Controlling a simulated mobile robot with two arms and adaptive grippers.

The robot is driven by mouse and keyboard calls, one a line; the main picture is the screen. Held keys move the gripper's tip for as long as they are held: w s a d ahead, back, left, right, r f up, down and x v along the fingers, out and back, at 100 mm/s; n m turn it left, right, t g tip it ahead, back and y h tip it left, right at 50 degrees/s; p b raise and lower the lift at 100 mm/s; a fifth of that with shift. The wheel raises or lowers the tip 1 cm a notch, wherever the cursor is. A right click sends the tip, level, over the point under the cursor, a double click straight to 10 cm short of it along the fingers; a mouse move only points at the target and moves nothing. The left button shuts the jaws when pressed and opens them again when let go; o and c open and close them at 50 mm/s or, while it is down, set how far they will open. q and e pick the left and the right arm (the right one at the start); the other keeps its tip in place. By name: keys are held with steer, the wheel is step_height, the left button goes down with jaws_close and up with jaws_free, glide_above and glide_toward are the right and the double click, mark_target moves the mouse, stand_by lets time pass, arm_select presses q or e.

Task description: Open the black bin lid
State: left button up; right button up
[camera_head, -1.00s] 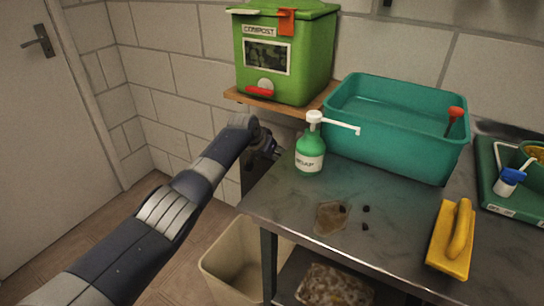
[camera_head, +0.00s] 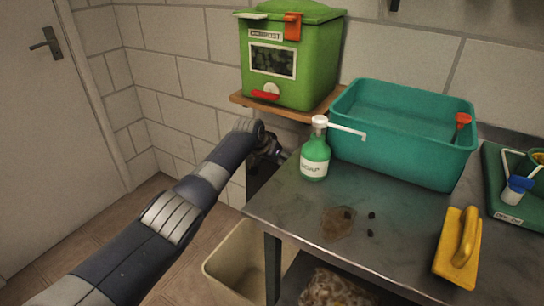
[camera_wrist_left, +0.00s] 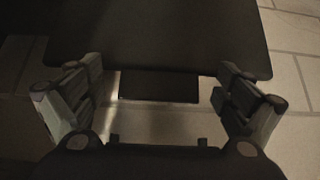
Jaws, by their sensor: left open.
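The black bin (camera_head: 256,178) shows only in part in the head view, low between the wall and the counter's left end. My left arm and gripper hide much of it. My left gripper (camera_head: 270,150) is at the bin's upper part, below the wooden shelf. In the left wrist view, the broad dark panel of the bin lid (camera_wrist_left: 165,35) fills the top. A narrow dark tab (camera_wrist_left: 158,87) lies between the open fingers of my left gripper (camera_wrist_left: 160,75), with gaps on both sides. Whether the fingers touch anything is unclear. My right gripper is not in view.
A green compost box (camera_head: 290,55) stands on the wooden shelf (camera_head: 245,103) just above my gripper. A green soap bottle (camera_head: 315,160) stands near the counter's left end, before a teal basin (camera_head: 400,135). A beige bin (camera_head: 235,265) stands below on the floor.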

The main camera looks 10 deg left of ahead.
arm_select(q)
steer(key=v, duration=1.1)
steer(key=shift+s+r, duration=0.3)
steer(key=shift+a, duration=0.1)
